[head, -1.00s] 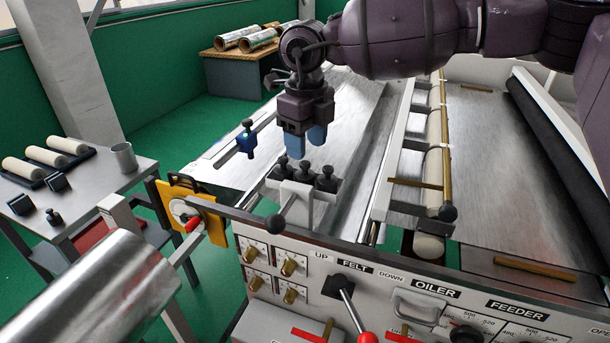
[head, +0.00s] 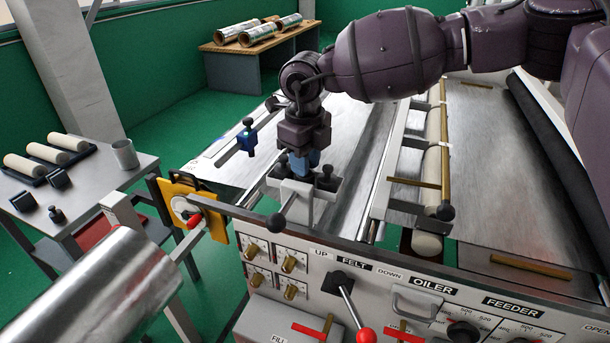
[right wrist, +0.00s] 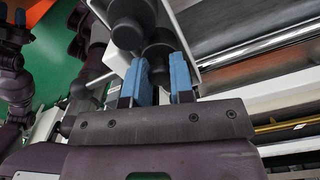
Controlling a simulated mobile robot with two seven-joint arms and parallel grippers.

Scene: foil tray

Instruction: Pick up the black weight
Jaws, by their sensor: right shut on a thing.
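Several black weights stand in a white holder (head: 333,187) on the front of the machine. My right gripper (head: 305,165) points down over the holder, its blue fingers shut on the middle black weight (right wrist: 160,62). That weight is mostly hidden by the fingers in the head view. One black weight (head: 280,169) stands to its left and another (head: 326,178) to its right. In the right wrist view, the right gripper (right wrist: 162,84) has a finger on each side of the held weight.
A blue clamp (head: 247,137) sits on the metal plate to the left. A lever with a black ball (head: 277,221) stands in front of the holder. A side table (head: 95,190) holds white rollers, a mug (head: 125,154) and another small black weight (head: 57,214).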

